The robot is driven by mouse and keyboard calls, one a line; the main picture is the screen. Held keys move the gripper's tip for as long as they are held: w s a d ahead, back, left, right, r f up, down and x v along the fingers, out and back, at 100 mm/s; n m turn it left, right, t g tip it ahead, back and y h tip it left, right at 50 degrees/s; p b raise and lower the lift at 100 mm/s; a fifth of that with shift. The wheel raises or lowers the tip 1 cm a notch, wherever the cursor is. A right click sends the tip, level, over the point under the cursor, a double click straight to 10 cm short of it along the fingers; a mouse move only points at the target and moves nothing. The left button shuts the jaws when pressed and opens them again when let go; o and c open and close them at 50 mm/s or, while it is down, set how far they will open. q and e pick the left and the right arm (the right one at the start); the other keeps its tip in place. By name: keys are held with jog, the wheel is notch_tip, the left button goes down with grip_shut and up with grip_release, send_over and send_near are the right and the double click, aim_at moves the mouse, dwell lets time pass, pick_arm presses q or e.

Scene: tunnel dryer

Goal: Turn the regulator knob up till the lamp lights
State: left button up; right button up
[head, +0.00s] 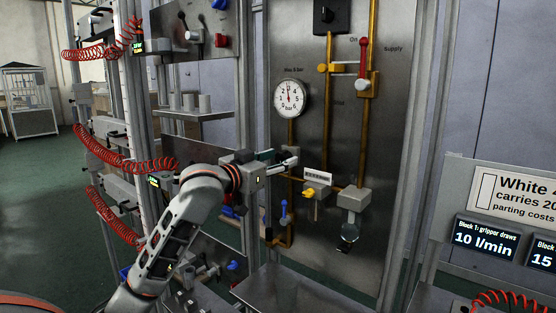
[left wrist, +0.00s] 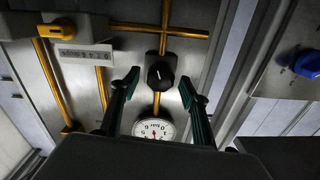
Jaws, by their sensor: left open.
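The black regulator knob (left wrist: 160,75) with a white mark shows in the left wrist view, on the brass pipe. My left gripper (left wrist: 158,80) is open, with one green finger on each side of the knob and gaps visible. In the head view my left gripper (head: 283,161) is at the panel and hides the knob. The round white gauge (head: 289,99) above it has its needle pointing roughly up, near 3. It also shows upside down in the wrist view (left wrist: 154,128). I cannot make out a lit lamp. My right gripper is not in view.
Right of the gripper are a yellow-handled valve (head: 316,193) and a grey block (head: 353,199). A red lever (head: 364,60) marked Supply is higher up. A blue-handled valve (head: 284,212) is below. Coiled red hoses (head: 100,150) hang at the left.

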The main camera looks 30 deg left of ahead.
pick_arm(q)
jog(key=c, duration=1.1)
jog(key=shift+m, duration=1.4)
jog(key=o, duration=1.1)
jog(key=s, duration=1.2)
jog(key=shift+a, duration=0.3)
jog(key=shift+f, duration=0.1)
